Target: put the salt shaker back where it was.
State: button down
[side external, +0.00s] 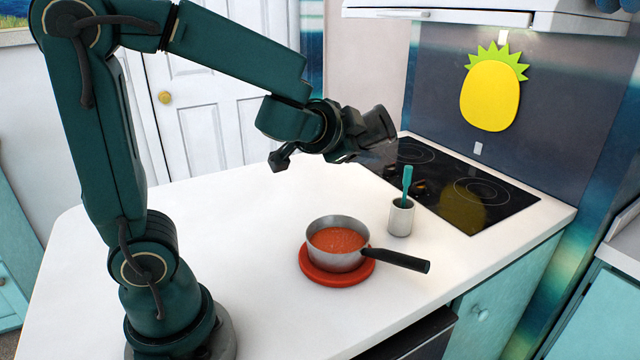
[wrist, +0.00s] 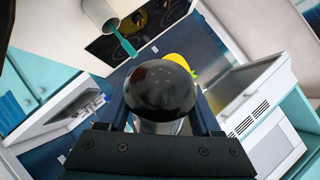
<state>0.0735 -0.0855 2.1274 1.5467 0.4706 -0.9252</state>
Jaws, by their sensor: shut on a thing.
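The salt shaker (wrist: 160,88) fills the middle of the wrist view. It has a shiny black domed cap with small holes and a clear or pale body below. My gripper (wrist: 161,112) is shut on it, with a finger on each side. In the side external view my gripper (side external: 373,138) is raised above the counter, near the left edge of the black cooktop (side external: 483,200). The shaker is hard to make out against the gripper and cooktop there. The spot where the shaker stood before is not marked in these frames.
A saucepan (side external: 338,262) of red sauce sits on a red trivet (side external: 312,275), its black handle pointing right. A grey cup (side external: 400,218) with a teal utensil (side external: 407,183) stands between pan and cooktop. The white counter (side external: 240,225) is clear on the left. A range hood overhangs the cooktop.

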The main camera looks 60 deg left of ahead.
aim_at(369, 132)
jog(key=shift+s+d+r, duration=0.15)
jog(key=shift+d+r, duration=0.05)
jog(key=shift+r, duration=0.25)
jog(key=s+d+r+m+g, duration=0.2)
jog(key=d, duration=0.1)
jog(key=s+d+r+m+g, duration=0.1)
jog(key=d, duration=0.1)
jog(key=shift+s+r+g, duration=0.2)
jog(key=shift+r+g, duration=0.2)
jog(key=shift+s+d+f+m+g+y, duration=0.1)
jog(key=shift+s+f+m+g+y, duration=0.2)
jog(key=shift+s+m+g, duration=0.45)
jog(key=s+a+f+m+g+y, duration=0.8)
jog(key=s+a+f, duration=0.5)
jog(key=s+f, duration=0.4)
jog(key=shift+n+g+h, duration=0.25)
jog(key=shift+g+h, duration=0.2)
jog(key=shift+h, duration=0.15)
jog(key=shift+w+d+f, duration=0.1)
jog(key=shift+f, duration=3.05)
jog(key=shift+f, duration=0.15)
